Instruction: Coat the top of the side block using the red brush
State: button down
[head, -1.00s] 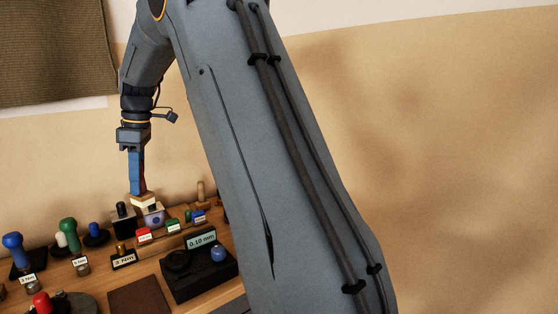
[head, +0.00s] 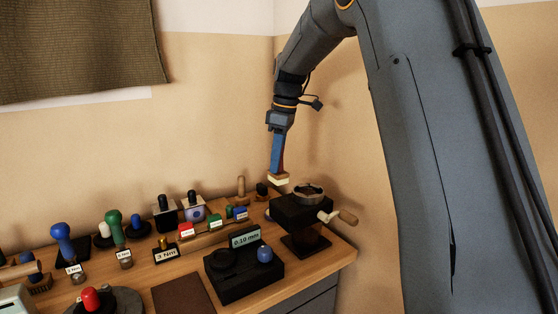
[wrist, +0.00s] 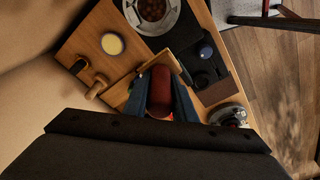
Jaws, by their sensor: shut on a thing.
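My gripper (head: 278,155) points down at the back right of the bench with its blue fingers shut on the red brush. The brush's pale bristles (head: 278,181) hang in the air near the far side of the grinder. In the wrist view the brush's red handle (wrist: 160,92) sits between the blue fingers (wrist: 160,105). Two small blocks stand at the back of the bench: a black one (head: 166,219) and a pale one with a purple front (head: 194,213), each with a dark knob on top. I cannot tell which is the side block.
A black grinder (head: 303,215) with a metal bowl and wooden crank stands at right. Its bowl, holding brown beans (wrist: 152,9), shows in the wrist view. A black gauge box (head: 245,275), coloured labelled blocks and several knobbed stamps crowd the bench. A brown mat (head: 183,295) lies bare.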

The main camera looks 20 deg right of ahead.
aim_at(278, 174)
jog(key=shift+s+d, duration=0.1)
jog(key=shift+f+b, duration=0.7)
jog(key=shift+f, duration=1.6)
jog(key=shift+f, duration=0.7)
jog(key=shift+s+d+r+p, duration=0.1)
jog(key=shift+s+d+p, duration=0.15)
jog(key=shift+s, duration=0.6)
jog(key=shift+s+d+r+p, duration=0.1)
jog(key=shift+s+d, duration=0.2)
jog(key=shift+s, duration=0.5)
jog(key=shift+s+f, duration=0.1)
jog(key=shift+s, duration=0.1)
jog(key=shift+d, duration=0.1)
